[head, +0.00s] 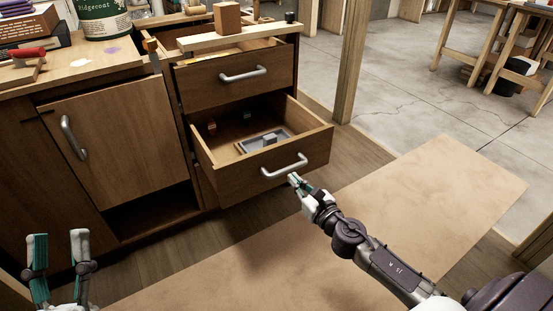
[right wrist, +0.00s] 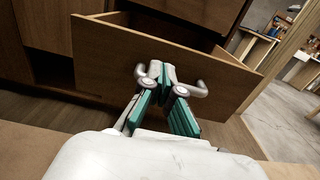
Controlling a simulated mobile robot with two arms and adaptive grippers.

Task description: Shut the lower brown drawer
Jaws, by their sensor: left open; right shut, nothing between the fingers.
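The lower brown drawer (head: 315,149) is pulled out from the cabinet in the head view, with a grey bar handle (head: 284,166) on its front. Inside lie a grey tray (head: 255,144) and a few small blocks. My right gripper (head: 294,180) is shut and empty, right at the drawer front just below the handle. In the right wrist view, the drawer front (right wrist: 125,45) fills the middle, and my shut fingertips (right wrist: 155,68) overlap the handle; I cannot tell whether they touch it. My left gripper (head: 60,238) is open and empty at the lower left, away from the drawer.
The upper drawer (head: 205,84) is slightly out, with a board and a brown block (head: 227,18) above it. A cabinet door (head: 125,135) stands left of the drawers. A wooden post (head: 351,60) rises at the right. Brown floor covering (head: 430,190) in front is clear.

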